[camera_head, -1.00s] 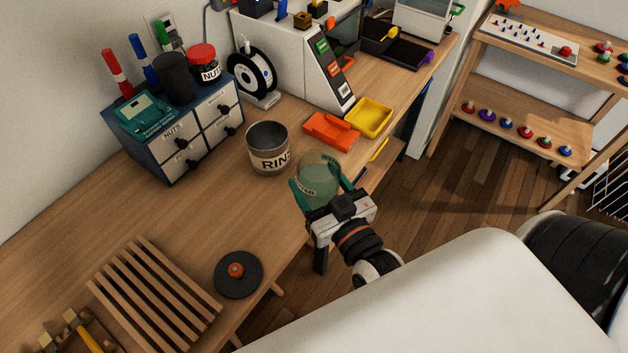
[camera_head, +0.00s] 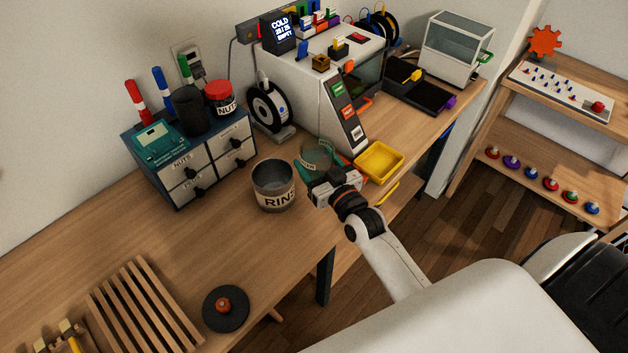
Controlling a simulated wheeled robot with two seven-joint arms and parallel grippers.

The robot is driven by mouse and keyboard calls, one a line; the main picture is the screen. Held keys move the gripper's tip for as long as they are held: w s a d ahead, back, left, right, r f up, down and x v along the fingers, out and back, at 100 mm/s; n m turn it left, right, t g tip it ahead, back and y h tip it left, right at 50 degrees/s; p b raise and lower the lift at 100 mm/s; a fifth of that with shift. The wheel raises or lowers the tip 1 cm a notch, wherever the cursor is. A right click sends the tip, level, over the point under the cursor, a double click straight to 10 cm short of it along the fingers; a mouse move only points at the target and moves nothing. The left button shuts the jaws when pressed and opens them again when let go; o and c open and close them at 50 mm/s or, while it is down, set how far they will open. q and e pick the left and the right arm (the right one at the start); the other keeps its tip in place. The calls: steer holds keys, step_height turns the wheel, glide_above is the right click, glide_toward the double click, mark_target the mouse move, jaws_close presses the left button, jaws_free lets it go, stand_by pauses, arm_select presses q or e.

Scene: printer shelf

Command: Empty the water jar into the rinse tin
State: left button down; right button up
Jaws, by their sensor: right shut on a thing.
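The rinse tin (camera_head: 274,198) is a grey metal can with an open top and a cream label reading "RIN". It stands upright on the wooden bench. The water jar (camera_head: 317,152) is greenish, see-through glass, just up and right of the tin in the picture. My right gripper (camera_head: 320,163), with teal fingers, is shut on the jar, its wrist on the near side. The wrist hides the jar's lower part and label. I cannot tell the jar's exact tilt or whether water is in it. The tin's inside looks dark. My left gripper is not in view.
A yellow tray (camera_head: 379,162) lies right of the jar, and the white printer (camera_head: 318,95) stands behind. A drawer box (camera_head: 190,160) and a spool (camera_head: 268,108) are to the left and behind. A slatted rack (camera_head: 145,310) and dark disc (camera_head: 226,309) lie in front.

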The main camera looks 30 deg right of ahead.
mark_target(318, 151)
steer(key=shift+w+d+r, duration=0.15)
steer(key=shift+w+d, duration=0.3)
steer(key=shift+w, duration=0.1)
steer(key=shift+w+d+r, duration=0.15)
steer(key=shift+w+d, duration=0.25)
steer(key=shift+w, duration=0.15)
steer(key=shift+w+d+f, duration=0.1)
steer(key=shift+f, duration=0.05)
step_height(318, 151, down, 5)
steer(key=b, duration=0.5)
steer(key=shift+r+n+p, duration=0.3)
steer(key=shift+r+p, duration=0.35)
steer(key=shift+p, duration=0.25)
steer(key=shift+a+f, duration=0.2)
steer(key=shift+g, duration=0.3)
steer(key=shift+r+n+p, duration=0.15)
steer(key=shift+n+p, duration=0.35)
steer(key=shift+p, duration=0.25)
steer(key=shift+w+a+h, duration=0.1)
steer(key=shift+h, duration=0.3)
